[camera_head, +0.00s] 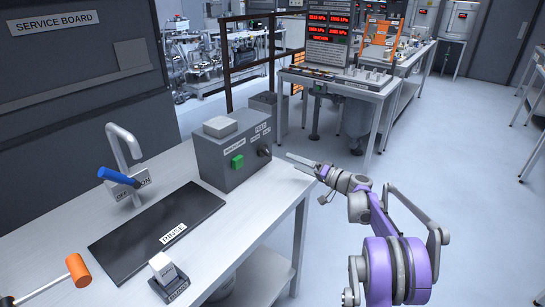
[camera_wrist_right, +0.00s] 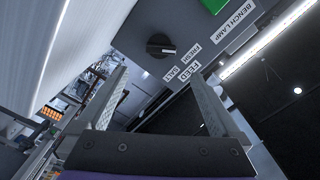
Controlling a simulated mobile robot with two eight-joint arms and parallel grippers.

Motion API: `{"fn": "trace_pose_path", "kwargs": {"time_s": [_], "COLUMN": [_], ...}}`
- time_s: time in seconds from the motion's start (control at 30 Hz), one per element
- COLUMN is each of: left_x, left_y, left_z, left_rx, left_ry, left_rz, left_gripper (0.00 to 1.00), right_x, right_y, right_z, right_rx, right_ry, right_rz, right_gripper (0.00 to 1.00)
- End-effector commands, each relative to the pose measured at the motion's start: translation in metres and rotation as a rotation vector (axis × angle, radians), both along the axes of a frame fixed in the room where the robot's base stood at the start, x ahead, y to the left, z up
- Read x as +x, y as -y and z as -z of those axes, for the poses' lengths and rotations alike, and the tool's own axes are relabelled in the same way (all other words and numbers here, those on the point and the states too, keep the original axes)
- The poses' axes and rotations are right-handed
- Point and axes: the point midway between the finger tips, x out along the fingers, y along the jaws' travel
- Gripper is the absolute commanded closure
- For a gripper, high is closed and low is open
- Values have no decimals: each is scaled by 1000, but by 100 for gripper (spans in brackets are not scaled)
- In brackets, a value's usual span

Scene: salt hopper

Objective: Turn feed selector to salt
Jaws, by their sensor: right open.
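The feed selector is a dark round knob (camera_head: 265,151) on the front of a grey control box (camera_head: 226,160) on the bench. In the right wrist view the knob (camera_wrist_right: 160,45) has a pale mark on its right side, towards the FRESH label (camera_wrist_right: 191,53). The SALT label (camera_wrist_right: 170,74) is below the knob there, with FEED beside it. My right gripper (camera_head: 302,163) is open and empty, just right of the knob and apart from it. In the wrist view its fingers (camera_wrist_right: 158,76) spread below the knob. My left gripper is not in view.
The box also has a green bench lamp switch (camera_head: 237,161). Open floor (camera_head: 460,180) lies right of the bench.

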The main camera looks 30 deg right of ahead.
Motion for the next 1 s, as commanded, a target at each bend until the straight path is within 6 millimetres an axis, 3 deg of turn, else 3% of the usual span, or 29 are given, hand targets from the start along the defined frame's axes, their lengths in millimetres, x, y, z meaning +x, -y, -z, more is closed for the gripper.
{"fn": "trace_pose_path", "kwargs": {"time_s": [0.6,1.0], "left_x": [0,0], "left_y": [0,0], "left_z": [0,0], "left_rx": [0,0], "left_ry": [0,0], "left_rz": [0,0], "left_gripper": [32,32], "right_x": [89,98], "right_y": [-38,-42], "right_z": [-1,-1], "right_rx": [1,1], "right_ry": [-1,-1], "right_rz": [-3,-1], "right_gripper": [0,0]}}
